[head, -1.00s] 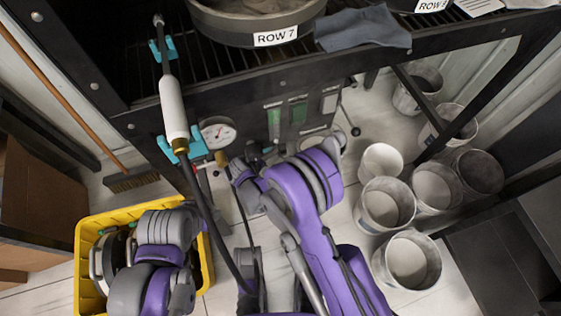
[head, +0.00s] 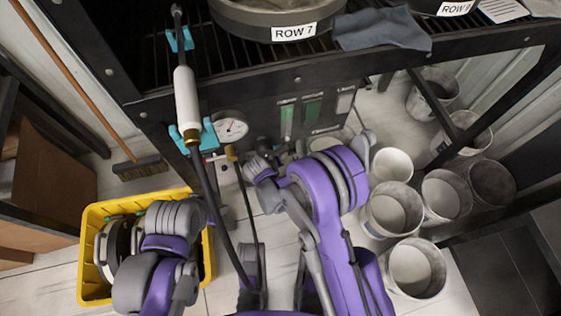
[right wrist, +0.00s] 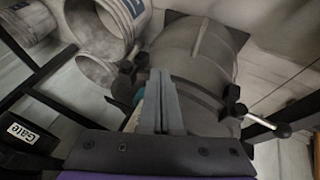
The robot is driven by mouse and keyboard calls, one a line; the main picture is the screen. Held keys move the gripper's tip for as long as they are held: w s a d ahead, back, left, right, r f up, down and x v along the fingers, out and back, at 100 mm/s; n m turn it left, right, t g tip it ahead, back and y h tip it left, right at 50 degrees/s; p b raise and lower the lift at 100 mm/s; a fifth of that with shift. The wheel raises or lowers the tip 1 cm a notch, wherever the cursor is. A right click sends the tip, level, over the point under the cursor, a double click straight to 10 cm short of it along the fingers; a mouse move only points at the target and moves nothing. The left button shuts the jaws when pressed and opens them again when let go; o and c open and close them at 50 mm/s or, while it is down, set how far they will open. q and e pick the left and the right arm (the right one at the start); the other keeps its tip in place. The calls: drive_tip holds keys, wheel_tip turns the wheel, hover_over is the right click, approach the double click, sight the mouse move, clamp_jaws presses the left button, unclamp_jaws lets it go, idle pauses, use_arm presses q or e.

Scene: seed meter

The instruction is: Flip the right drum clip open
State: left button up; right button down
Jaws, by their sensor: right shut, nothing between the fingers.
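In the right wrist view a large grey drum (right wrist: 205,50) fills the upper middle, with a band around its end. One black clip (right wrist: 128,80) sits on the drum's left edge. My left gripper is not visible.
A black frame (head: 300,75) carries a ROW 7 pan (head: 270,22) and a gauge (head: 230,127). A white-handled wand (head: 186,97) hangs in teal clips. Several buckets (head: 412,270) stand at right. A yellow crate (head: 92,287) is by my left arm. A "Gate" label (right wrist: 22,133) is nearby.

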use_arm(q)
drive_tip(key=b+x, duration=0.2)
drive_tip(key=b, duration=0.1)
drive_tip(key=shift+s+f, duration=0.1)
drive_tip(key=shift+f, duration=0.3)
use_arm(e)
drive_tip(key=w+d+f, duration=0.4)
drive_tip(key=w+f, duration=0.1)
drive_tip(key=f, duration=0.3)
drive_tip(key=shift+w+d+f, duration=0.15)
drive_tip(key=shift+w+d, duration=0.15)
drive_tip(key=shift+d, duration=0.1)
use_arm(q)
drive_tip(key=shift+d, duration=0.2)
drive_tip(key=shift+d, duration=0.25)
use_arm(e)
drive_tip(key=shift+d, duration=0.1)
